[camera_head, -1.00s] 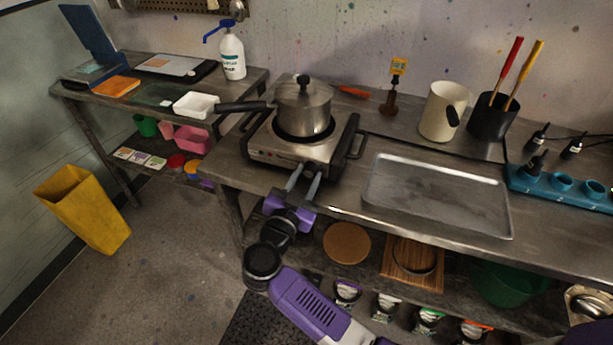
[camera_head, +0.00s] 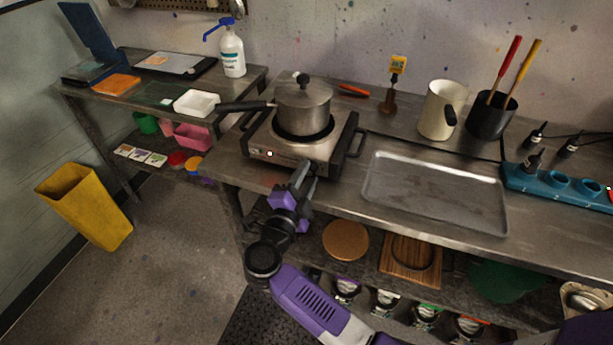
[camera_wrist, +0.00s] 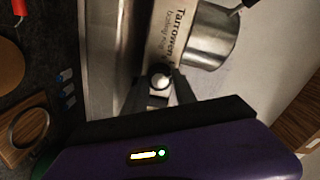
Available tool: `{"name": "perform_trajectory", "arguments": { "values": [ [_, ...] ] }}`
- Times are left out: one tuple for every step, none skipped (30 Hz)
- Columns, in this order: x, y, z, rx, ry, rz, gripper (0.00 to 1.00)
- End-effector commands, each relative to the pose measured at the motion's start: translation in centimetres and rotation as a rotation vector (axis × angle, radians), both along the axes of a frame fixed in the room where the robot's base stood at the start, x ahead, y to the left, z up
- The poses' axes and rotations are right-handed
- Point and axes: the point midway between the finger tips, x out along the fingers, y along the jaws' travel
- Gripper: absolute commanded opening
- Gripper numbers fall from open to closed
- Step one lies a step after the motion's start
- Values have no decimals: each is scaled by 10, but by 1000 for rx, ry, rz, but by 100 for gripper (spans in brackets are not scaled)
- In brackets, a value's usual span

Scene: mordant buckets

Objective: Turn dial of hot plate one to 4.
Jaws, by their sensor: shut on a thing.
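The hot plate (camera_head: 268,153) is a silver box with black side handles on the bench. Its front panel, with printed lettering, also shows in the wrist view (camera_wrist: 168,34). A lidded steel pot (camera_head: 304,110) stands on its round burner. My gripper (camera_head: 305,170) is at the right part of the hot plate's front. In the wrist view, its dark fingers are on either side of a small pale dial (camera_wrist: 160,81) and shut on it. The dial's marks and number cannot be read. In the head view my gripper hides the dial.
The pot's long black handle (camera_head: 243,106) points left past the hot plate. A metal tray (camera_head: 435,205) lies to the right on the bench. A cream jug (camera_head: 438,112) and a black holder (camera_head: 489,119) stand behind it. Boards lie on the shelf below my gripper.

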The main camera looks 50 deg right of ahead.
Motion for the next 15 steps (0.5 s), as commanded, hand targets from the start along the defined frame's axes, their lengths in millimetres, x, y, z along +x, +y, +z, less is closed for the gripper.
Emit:
{"name": "perform_trajectory", "arguments": {
  "values": [
    [-1,1,-2,16,-39,0,0],
    [-1,1,-2,25,-66,0,0],
    [-1,1,-2,38,-102,0,0],
    [-1,1,-3,48,-129,0,0],
    [-1,0,-3,58,-156,0,0],
    [-1,0,-3,71,-191,0,0],
    [-1,1,-3,81,-217,-1,0],
    [-1,1,-4,91,-244,-1,0],
    [-1,1,-4,104,-279,-1,0],
    [-1,1,-4,113,-307,0,0],
    [-1,1,-4,123,-334,0,0],
    [-1,1,-4,135,-370,0,0],
    [-1,1,-4,145,-397,0,0],
    [-1,1,-4,155,-424,0,0],
    [-1,1,-5,168,-459,0,0]
  ]
}}
